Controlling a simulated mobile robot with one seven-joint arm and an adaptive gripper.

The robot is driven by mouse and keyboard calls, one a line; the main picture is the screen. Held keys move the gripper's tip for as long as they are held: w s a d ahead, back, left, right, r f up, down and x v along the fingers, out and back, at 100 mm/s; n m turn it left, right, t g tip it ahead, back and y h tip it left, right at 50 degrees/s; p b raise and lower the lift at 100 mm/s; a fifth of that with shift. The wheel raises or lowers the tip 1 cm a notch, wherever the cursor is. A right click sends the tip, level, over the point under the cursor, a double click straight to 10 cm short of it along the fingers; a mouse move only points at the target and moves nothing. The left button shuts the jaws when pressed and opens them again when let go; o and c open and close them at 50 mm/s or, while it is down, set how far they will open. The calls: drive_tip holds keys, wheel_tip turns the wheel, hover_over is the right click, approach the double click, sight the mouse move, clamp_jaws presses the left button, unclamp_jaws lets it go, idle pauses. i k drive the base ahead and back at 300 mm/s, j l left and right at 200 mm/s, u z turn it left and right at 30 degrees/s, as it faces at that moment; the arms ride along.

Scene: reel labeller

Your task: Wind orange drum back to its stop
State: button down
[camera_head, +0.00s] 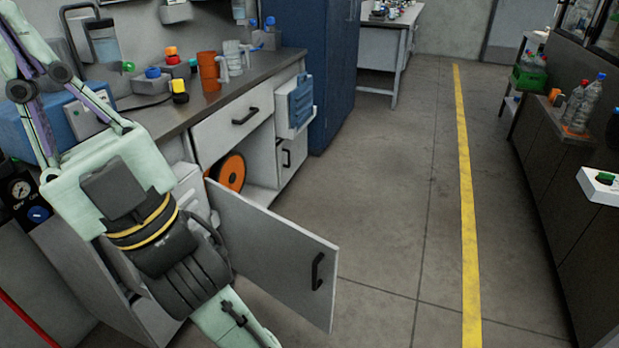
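The drum's stop cannot be made out. My pale green arm fills the left side of the view, in front of the cabinets. I cannot make out my gripper in this view, and nothing of mine is seen touching the drum.
The grey cabinet door (275,255) stands swung out into the aisle, with a black handle. A counter (190,108) above holds an orange mug (209,72), clear jugs and coloured-capped items. The floor right of the door is clear, with a yellow line (465,200).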

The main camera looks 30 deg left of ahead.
sight(230, 172)
drive_tip(key=u, duration=1.1)
